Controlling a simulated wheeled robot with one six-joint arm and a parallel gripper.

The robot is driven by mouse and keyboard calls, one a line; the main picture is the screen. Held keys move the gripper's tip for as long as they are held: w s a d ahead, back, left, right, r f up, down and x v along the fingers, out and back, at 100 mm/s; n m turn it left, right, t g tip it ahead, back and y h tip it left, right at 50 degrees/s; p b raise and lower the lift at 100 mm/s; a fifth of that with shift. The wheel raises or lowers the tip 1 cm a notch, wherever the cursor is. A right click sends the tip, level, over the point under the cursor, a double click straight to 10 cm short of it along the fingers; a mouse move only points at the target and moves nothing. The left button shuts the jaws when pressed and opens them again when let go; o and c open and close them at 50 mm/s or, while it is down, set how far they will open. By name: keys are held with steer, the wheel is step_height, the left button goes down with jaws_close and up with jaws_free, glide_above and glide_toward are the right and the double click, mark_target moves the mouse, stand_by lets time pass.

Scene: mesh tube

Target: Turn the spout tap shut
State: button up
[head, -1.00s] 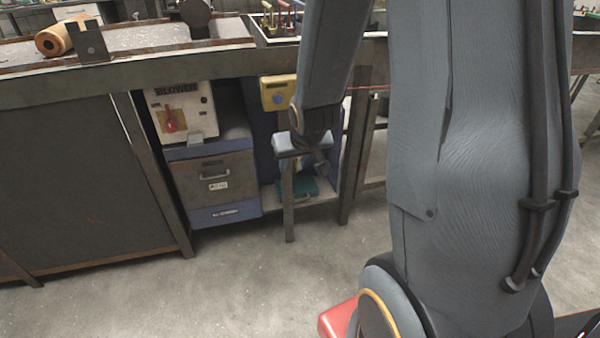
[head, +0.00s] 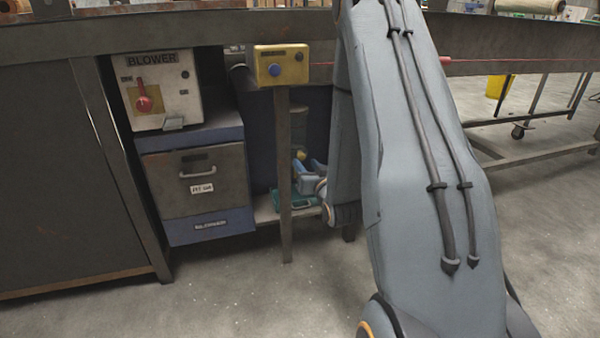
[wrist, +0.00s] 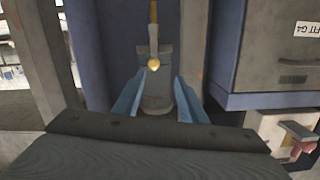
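My gripper (wrist: 157,98) is open in the wrist view, its two light-blue fingers apart with a gap between them. Beyond the fingertips stands a grey cylindrical body (wrist: 157,85). A small brass-yellow knob with a thin stem (wrist: 153,64), which looks like the spout tap, lies in line with the gap. I cannot tell whether a finger touches it. In the head view my gripper (head: 308,172) is low in the bay under the bench, right of a post. A small yellow part (head: 300,155) shows just behind the fingers; the tap's handle angle is unclear.
A teal tray (head: 292,200) lies on the low shelf below the gripper. The post (head: 284,190) carries a yellow button box (head: 282,66) in front of the bay. The blower panel (head: 160,95) and drawer cabinet (head: 197,180) stand left. The bench edge (head: 220,30) runs above. Floor in front is clear.

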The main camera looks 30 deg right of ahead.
mark_target(303, 158)
steer(key=shift+t+h, duration=0.3)
steer(key=shift+t, duration=0.3)
steer(key=shift+w+d+f+b, duration=0.4)
steer(key=shift+w+b, duration=0.4)
steer(key=shift+w, duration=0.55)
steer(key=shift+w+d+f+b, duration=0.25)
steer(key=shift+w+d+b, duration=0.35)
steer(key=shift+w, duration=0.7)
steer(key=shift+w+d+f+b, duration=0.3)
steer(key=shift+w+b, duration=0.65)
steer(key=shift+w, duration=0.4)
steer(key=shift+c, duration=0.3)
jaws_close()
